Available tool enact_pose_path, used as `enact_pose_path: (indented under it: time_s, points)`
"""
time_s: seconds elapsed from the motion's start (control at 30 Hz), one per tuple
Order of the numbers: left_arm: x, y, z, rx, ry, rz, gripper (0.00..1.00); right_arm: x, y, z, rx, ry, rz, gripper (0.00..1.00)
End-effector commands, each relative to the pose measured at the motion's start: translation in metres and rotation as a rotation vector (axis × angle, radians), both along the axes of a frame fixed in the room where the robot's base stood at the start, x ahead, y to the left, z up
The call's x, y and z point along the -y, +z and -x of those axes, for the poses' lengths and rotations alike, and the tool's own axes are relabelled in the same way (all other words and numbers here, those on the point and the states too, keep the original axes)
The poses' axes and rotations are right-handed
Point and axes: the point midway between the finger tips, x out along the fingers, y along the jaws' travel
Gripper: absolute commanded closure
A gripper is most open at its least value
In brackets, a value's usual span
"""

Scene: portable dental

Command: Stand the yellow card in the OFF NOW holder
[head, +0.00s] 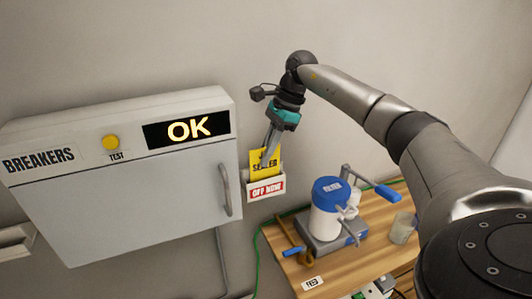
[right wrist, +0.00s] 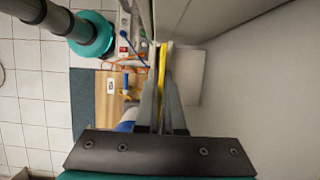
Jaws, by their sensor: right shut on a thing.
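The yellow card (head: 259,167) stands upright at the white OFF NOW holder (head: 266,189), which is mounted beside the breaker box. The card's lower edge is hidden behind the holder's front, so it appears to be inside; its depth cannot be told. My right gripper (head: 267,152) comes down from above and is shut on the card's upper part. In the right wrist view the card (right wrist: 162,72) shows edge-on as a thin yellow strip between the two fingers (right wrist: 161,90). My left gripper is in neither view.
The breaker box (head: 130,190) with its lit OK display (head: 188,130) and door handle (head: 225,190) is close left of the holder. Below right, a wooden bench (head: 290,268) carries a blue-and-white device (head: 328,210) and a cup (head: 402,229). The wall above is clear.

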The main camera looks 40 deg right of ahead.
Motion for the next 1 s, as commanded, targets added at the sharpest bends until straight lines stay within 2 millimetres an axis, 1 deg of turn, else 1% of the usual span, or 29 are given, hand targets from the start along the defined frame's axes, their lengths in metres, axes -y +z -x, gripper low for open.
enact_pose_path:
  time_s: [0.03, 0.33, 0.57, 0.67, 0.77, 0.87, 1.0]
  points:
    - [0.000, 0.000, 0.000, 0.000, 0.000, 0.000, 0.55, 0.000, 0.000, 0.000, 0.000, 0.000, 0.000, 0.94]
    - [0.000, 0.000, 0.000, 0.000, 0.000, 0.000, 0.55, 0.000, 0.000, 0.000, 0.000, 0.000, 0.000, 0.60]
    - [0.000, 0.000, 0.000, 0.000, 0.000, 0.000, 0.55, 0.000, 0.000, 0.000, 0.000, 0.000, 0.000, 0.60]
    - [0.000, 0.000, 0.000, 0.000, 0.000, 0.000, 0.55, 0.001, 0.004, 0.000, 0.002, -0.001, 0.001, 0.60]
    - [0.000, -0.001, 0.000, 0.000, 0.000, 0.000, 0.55, 0.006, 0.014, 0.001, 0.003, -0.002, 0.000, 0.60]
    - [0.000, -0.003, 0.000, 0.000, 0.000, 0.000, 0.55, 0.012, 0.031, 0.003, 0.006, -0.002, 0.000, 0.60]
    - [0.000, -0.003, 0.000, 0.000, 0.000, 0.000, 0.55, 0.023, 0.059, 0.006, 0.007, -0.001, -0.001, 0.60]
